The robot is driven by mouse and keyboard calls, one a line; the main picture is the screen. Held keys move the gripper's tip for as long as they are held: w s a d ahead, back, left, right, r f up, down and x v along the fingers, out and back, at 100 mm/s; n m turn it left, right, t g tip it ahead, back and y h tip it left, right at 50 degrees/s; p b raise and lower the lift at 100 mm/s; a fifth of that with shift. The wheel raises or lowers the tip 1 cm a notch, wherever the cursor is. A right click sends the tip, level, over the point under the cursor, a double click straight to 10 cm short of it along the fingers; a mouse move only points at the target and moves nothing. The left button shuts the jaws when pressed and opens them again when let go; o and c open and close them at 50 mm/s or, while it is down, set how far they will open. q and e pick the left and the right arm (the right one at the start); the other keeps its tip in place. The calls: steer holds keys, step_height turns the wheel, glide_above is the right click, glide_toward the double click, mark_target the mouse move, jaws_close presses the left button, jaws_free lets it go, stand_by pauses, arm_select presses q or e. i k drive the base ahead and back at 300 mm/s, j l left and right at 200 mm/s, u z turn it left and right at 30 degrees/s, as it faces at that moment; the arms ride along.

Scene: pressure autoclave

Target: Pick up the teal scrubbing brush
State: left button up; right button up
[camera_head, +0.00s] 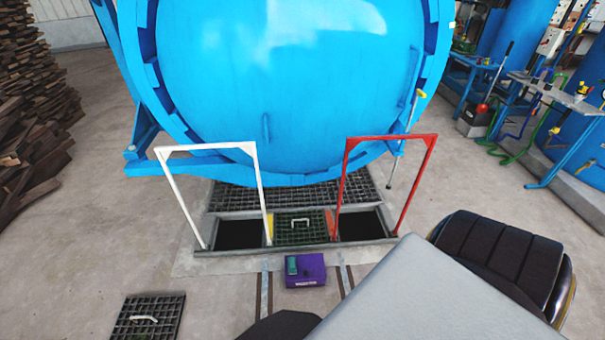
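A small teal object (291,265), which looks like the scrubbing brush, lies on the left part of the top of a purple box (311,268). The box sits on the floor in front of the pit edge, near the middle of the view. The teal object is too small to make out bristles or a handle. Neither my left nor my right gripper is in view, so nothing shows around or touching the brush.
A big blue autoclave door (290,80) stands behind a pit with a white rail frame (205,147) and a red rail frame (392,137). A loose grate (148,319) lies at lower left. Stacked wood (35,110) is far left. Open concrete floor lies left of the box.

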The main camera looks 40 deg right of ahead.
mark_target(292, 263)
steer(key=z, duration=1.2)
